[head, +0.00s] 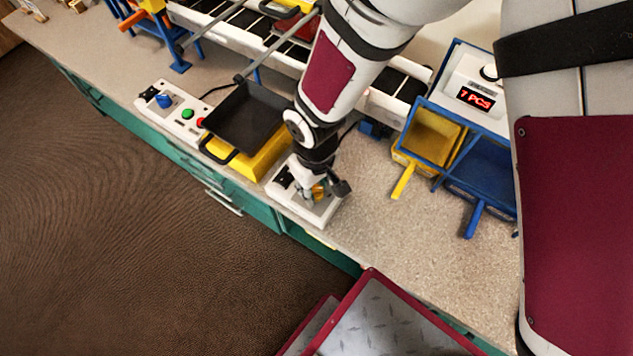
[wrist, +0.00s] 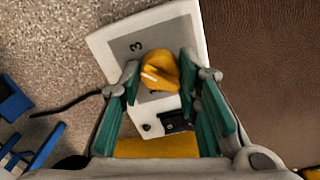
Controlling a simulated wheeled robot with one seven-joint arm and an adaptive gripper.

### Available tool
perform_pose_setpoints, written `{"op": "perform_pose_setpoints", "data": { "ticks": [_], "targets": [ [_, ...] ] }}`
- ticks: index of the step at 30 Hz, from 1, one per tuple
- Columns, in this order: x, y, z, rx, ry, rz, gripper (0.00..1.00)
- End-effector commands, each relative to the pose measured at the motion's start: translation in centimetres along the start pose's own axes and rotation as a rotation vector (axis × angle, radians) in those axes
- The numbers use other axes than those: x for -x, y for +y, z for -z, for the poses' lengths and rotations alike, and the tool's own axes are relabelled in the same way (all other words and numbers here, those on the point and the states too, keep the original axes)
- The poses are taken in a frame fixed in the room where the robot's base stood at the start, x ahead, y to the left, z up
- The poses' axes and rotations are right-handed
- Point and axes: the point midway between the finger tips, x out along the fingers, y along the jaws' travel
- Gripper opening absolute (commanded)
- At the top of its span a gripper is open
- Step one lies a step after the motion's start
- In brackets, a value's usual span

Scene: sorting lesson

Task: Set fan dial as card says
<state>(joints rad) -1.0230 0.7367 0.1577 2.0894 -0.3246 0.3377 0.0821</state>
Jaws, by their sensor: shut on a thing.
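The fan dial (wrist: 158,66) is an orange-yellow knob with a white pointer line, on the grey face of a white control box (wrist: 108,42). My gripper (wrist: 160,76) has its green-padded fingers on both sides of the knob and is shut on it. A "3" shows on the face beside the knob; another mark is partly covered by it. In the head view my gripper (head: 319,190) reaches down onto the box (head: 323,212) near the bench's front edge. I cannot make out the card in either view.
A black tray (head: 247,117) on a yellow base stands left of the box. Beyond it is a button panel (head: 176,112) with a blue knob. Yellow (head: 431,136) and blue (head: 485,166) bins stand right, below a "7 PCS" display (head: 476,97). Bench between is clear.

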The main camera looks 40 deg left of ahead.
Motion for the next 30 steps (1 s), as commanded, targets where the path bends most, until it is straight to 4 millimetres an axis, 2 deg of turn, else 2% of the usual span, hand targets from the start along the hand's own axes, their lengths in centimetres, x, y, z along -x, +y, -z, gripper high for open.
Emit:
{"op": "perform_pose_setpoints", "data": {
  "ticks": [12, 29, 30],
  "targets": [
    [0.00, -0.07, -0.04, -0.193, -0.002, 0.000, 0.02],
    [-0.03, -0.05, -0.04, -0.224, -0.002, 0.001, 0.02],
    [-0.03, -0.05, -0.04, -0.224, -0.002, 0.001, 0.35]
  ]
}}
